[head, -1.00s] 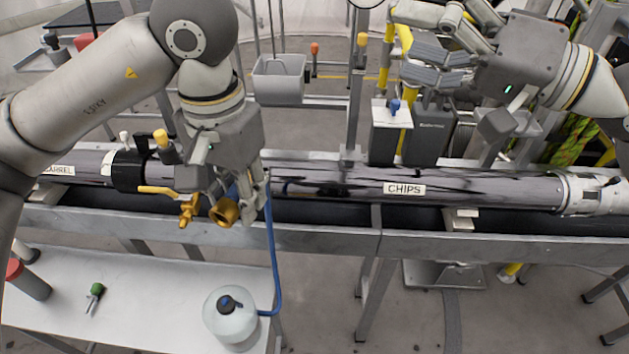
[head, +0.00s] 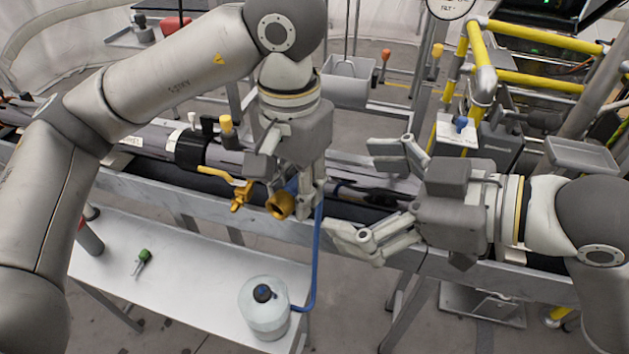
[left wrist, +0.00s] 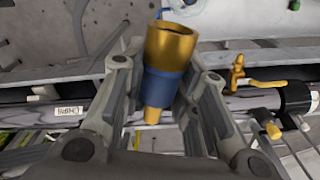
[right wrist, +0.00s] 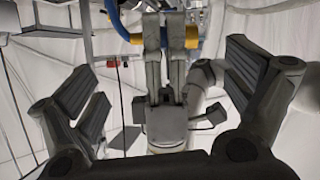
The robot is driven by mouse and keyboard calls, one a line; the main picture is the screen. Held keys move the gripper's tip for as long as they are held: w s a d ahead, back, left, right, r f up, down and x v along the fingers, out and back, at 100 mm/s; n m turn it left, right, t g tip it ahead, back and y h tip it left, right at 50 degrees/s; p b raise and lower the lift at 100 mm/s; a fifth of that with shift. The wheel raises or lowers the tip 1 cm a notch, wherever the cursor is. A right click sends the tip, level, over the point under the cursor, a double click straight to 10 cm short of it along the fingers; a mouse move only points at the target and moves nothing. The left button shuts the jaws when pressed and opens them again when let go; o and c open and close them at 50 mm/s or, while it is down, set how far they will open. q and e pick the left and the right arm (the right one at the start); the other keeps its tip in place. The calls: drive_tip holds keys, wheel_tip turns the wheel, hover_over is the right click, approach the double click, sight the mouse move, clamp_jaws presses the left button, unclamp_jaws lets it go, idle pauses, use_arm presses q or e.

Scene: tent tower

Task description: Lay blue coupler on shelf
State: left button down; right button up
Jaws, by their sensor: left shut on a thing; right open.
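The blue coupler, with a blue band and brass ends, is in my left gripper (head: 300,195). In the right wrist view the coupler (right wrist: 185,37) lies crosswise in the left fingers, beyond my open right fingers. I cannot tell which surface is the shelf.
A long dark pipe in a metal trough (head: 140,190) runs behind my grippers, with a brass valve (head: 240,195). A white table (head: 190,270) holds a clear jug (head: 265,312) with a blue hose (head: 316,255) and a green-handled tool (head: 141,262). Much of the tabletop is clear.

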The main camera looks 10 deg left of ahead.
sight(294, 184)
drive_tip(key=x, duration=1)
drive_tip(key=shift+a, duration=0.25)
drive_tip(key=shift+w, duration=0.1)
drive_tip(key=c, duration=0.9)
use_arm(q)
drive_tip(key=c, duration=1.1)
unclamp_jaws()
use_arm(e)
drive_tip(key=shift+c, duration=0.6)
use_arm(q)
drive_tip(key=shift+o, duration=0.2)
